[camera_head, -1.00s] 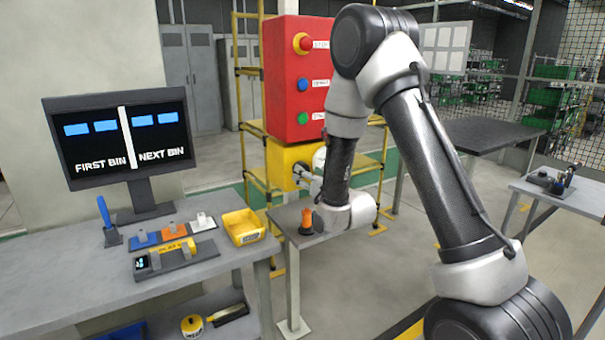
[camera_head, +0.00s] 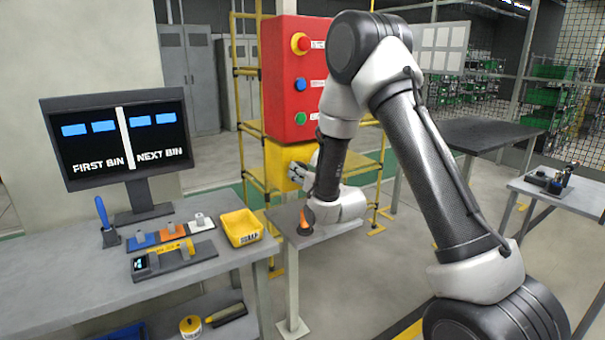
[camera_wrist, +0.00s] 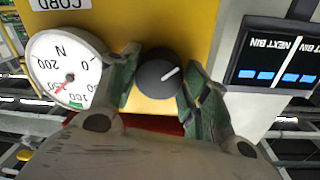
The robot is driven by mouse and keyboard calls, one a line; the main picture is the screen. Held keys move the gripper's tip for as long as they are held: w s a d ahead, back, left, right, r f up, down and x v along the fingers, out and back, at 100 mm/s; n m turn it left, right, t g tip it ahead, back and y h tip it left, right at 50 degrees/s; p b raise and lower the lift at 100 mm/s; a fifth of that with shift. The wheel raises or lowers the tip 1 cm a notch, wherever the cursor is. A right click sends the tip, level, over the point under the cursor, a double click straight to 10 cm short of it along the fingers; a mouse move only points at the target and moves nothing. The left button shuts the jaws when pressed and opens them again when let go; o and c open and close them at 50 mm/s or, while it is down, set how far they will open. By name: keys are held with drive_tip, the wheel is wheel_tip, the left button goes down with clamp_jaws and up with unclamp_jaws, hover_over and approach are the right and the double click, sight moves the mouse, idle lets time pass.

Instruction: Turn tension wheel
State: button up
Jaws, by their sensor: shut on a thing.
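The tension wheel (camera_wrist: 157,79) is a dark round knob with a white pointer line on the yellow panel (camera_wrist: 196,25). My gripper (camera_wrist: 163,80) has its green-grey fingers on either side of the knob and is shut on it. In the head view my gripper (camera_head: 300,170) reaches the yellow box (camera_head: 275,165); the knob is hidden there. A white round gauge (camera_wrist: 62,62) marked N sits left of the knob in the wrist view. Its red needle points down and left, near a green patch on the dial.
A red button box (camera_head: 290,75) stands above the yellow box. A small table (camera_head: 285,225) with an orange-topped tool (camera_head: 306,219) lies under my wrist. A workbench (camera_head: 75,265) with a monitor (camera_head: 160,150) and yellow bin (camera_head: 241,227) is at left.

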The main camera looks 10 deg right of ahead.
drive_tip(key=shift+n, duration=3.9)
drive_tip(key=shift+f, duration=0.1)
drive_tip(key=o, duration=0.7)
drive_tip(key=shift+o, duration=0.2)
drive_tip(key=v, duration=0.7)
drive_tip(key=shift+s+f, duration=0.15)
drive_tip(key=shift+s, duration=0.05)
